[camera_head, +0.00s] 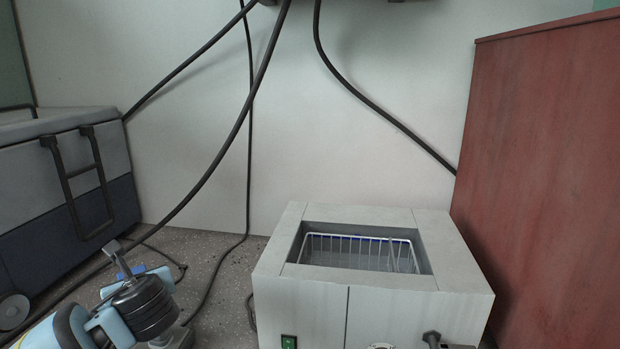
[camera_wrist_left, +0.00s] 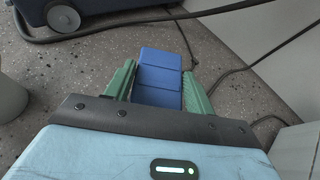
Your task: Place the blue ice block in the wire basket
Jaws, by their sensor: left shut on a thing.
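The blue ice block (camera_wrist_left: 158,72) is a segmented blue bar in the left wrist view. My left gripper (camera_wrist_left: 157,88) has its two green fingers closed on either side of it. In the head view my left gripper (camera_head: 124,264) is at the lower left, over the bench, with only a little of the block (camera_head: 136,270) showing. The wire basket (camera_head: 358,250) is white and sits inside the open top of a grey box, right of and apart from my left gripper. My right gripper is not in view.
A grey and dark blue cooler (camera_head: 65,190) is at the left. Black cables (camera_head: 245,120) hang and lie between cooler and box.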

